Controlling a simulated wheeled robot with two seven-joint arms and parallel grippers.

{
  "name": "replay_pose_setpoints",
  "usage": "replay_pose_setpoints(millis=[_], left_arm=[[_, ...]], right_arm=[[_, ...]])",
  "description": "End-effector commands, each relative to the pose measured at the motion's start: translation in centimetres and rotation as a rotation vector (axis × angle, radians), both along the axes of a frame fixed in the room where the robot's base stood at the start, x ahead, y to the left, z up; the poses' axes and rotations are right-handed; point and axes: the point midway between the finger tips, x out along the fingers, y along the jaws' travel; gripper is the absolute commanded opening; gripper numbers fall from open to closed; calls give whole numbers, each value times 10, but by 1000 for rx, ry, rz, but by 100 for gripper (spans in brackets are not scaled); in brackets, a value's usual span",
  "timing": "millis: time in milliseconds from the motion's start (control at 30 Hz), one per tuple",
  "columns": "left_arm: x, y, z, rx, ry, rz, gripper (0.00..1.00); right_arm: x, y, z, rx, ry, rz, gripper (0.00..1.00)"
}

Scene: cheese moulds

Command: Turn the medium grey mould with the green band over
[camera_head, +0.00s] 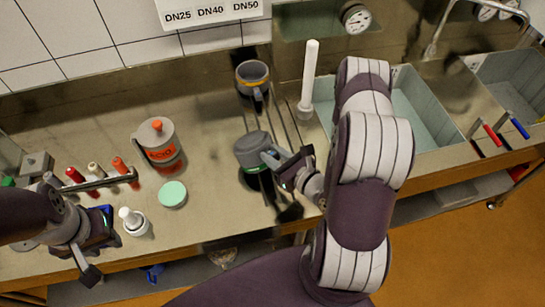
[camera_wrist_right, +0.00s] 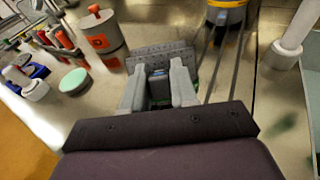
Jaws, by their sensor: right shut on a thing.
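The grey mould with the green band (camera_head: 252,148) is near the middle of the counter, left of the sink. My right gripper (camera_head: 276,160) is shut on it from the right. In the head view its closed grey end faces up and the green band shows low down. In the right wrist view the mould (camera_wrist_right: 160,55) sits between the two fingers (camera_wrist_right: 158,88), a face with small holes showing; its green band is mostly hidden. I cannot tell whether it touches the counter. My left gripper (camera_head: 98,245) is open and empty at the lower left.
A grey mould with a yellow-orange band (camera_head: 252,77) stands behind, near the wall. A white upright handle (camera_head: 309,80) stands by the sink (camera_head: 425,115). To the left are a MICRO pot (camera_head: 158,145), a mint-green disc (camera_head: 172,194), a white bottle (camera_head: 133,221) and a rack (camera_head: 105,181).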

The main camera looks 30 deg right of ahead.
Motion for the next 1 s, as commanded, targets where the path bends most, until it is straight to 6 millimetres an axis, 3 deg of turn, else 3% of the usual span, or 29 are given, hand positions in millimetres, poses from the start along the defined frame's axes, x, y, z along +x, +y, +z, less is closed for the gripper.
replay_pose_setpoints(millis=[100,1000], left_arm=[[0,0,-14,0,0,0,38],[0,1,-83,0,0,0,38]], right_arm=[[-2,0,-8,9,-29,1,0],[-13,-3,-34,73,-271,-1,0]])
